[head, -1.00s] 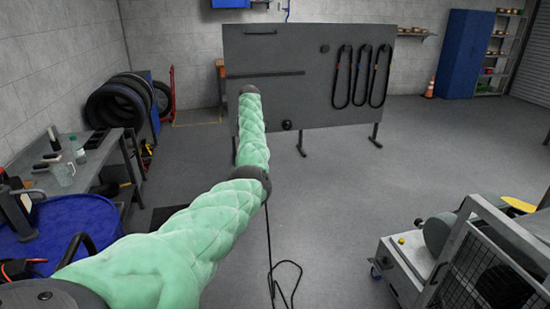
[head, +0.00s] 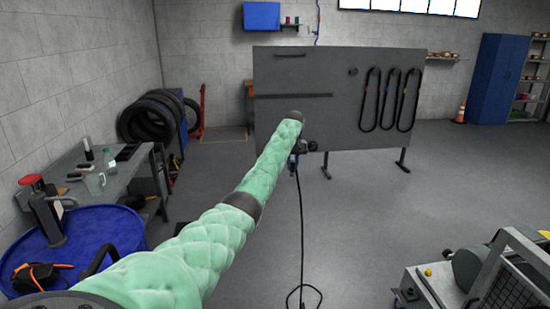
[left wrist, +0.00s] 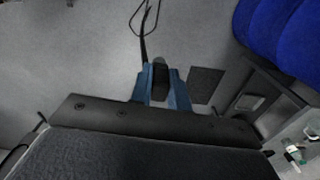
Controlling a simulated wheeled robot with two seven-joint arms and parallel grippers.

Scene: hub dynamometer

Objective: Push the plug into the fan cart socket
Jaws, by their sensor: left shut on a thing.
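My left gripper (head: 293,164) is at the end of my outstretched green-sleeved arm, mostly hidden behind the wrist in the head view. In the left wrist view its blue fingers (left wrist: 161,92) are shut on the black plug (left wrist: 160,74). The plug's cable (head: 301,230) hangs from the gripper to the floor and ends in a loop there. A grey wheeled cart with a mesh guard (head: 510,282), apparently the fan cart, is cut off at the lower right, well away from the gripper. I cannot make out its socket. My right gripper is not in view.
A dark panel on legs (head: 340,110) with hanging black loops stands beyond the gripper. A blue drum (head: 105,232) and a grey workbench (head: 130,170) are at the left, with stacked tires (head: 150,118) behind. The floor between panel and cart is clear.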

